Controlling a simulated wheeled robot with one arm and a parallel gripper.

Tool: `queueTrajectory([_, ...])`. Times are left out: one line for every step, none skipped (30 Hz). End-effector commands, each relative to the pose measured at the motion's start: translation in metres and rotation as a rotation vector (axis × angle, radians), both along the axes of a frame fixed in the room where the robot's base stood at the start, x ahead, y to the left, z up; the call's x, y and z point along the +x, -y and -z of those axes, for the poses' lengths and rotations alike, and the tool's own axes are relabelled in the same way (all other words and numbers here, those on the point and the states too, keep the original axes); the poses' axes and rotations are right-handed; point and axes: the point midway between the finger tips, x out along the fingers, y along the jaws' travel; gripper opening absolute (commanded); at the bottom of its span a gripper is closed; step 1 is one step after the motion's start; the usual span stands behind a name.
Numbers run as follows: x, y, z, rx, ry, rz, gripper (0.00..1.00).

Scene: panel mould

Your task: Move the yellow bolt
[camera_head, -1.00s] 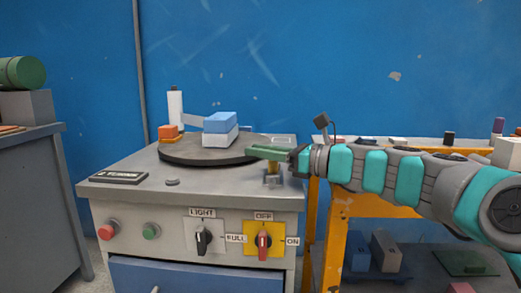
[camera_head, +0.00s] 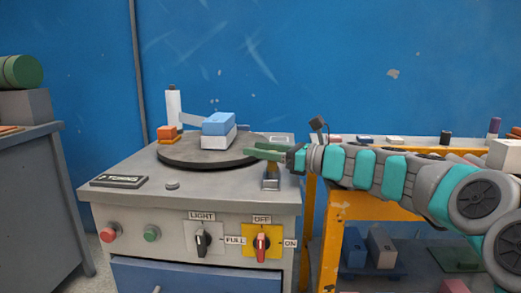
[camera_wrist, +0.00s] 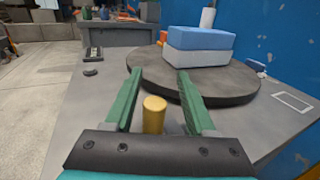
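The yellow bolt (camera_wrist: 154,114) stands upright in the wrist view, between the two green fingers of my gripper (camera_wrist: 160,75) and close to the palm. The fingers are apart, with a gap between the bolt and each of them. In the head view my gripper (camera_head: 255,150) reaches in from the right over the front right corner of the grey cabinet top (camera_head: 215,187). There the bolt (camera_head: 271,169) shows only in small part beneath the fingers, above a small grey holder (camera_head: 270,184). The palm hides the bolt's lower end in the wrist view.
A dark round turntable (camera_head: 190,160) carries a blue-and-white block (camera_head: 219,129) behind my gripper. An orange block (camera_head: 167,132) and a white post (camera_head: 173,107) stand at its back left. A dark plate (camera_head: 119,181) lies front left. Switches line the cabinet front. An orange-framed shelf (camera_head: 334,225) stands right.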

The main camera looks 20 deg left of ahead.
Motion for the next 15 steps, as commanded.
queueTrajectory([0.000,0.000,0.000,0.000,0.000,0.000,0.55])
queueTrajectory([0.000,0.000,0.000,0.000,0.000,-0.001,0.55])
queueTrajectory([0.000,0.000,0.000,-0.001,0.000,-0.001,0.55])
queueTrajectory([0.000,0.000,0.000,-0.001,0.000,-0.001,0.55])
queueTrajectory([0.000,0.001,0.000,-0.001,0.000,-0.001,0.55])
queueTrajectory([0.000,0.003,0.000,-0.001,0.000,0.000,0.55])
queueTrajectory([-0.001,0.005,0.000,0.000,0.000,0.000,0.55])
queueTrajectory([-0.001,0.008,0.000,0.000,-0.001,0.001,0.55])
queueTrajectory([-0.002,0.013,0.000,0.001,-0.001,0.001,0.55])
queueTrajectory([-0.002,0.018,0.000,0.001,-0.001,0.001,0.55])
queueTrajectory([-0.003,0.023,0.000,0.001,-0.002,0.001,0.55])
queueTrajectory([-0.004,0.029,0.000,0.001,-0.001,0.001,0.55])
queueTrajectory([-0.005,0.034,0.000,0.001,-0.002,0.000,0.55])
queueTrajectory([-0.006,0.039,0.000,0.001,-0.002,0.000,0.55])
queueTrajectory([-0.007,0.046,0.000,0.001,-0.002,0.000,0.55])
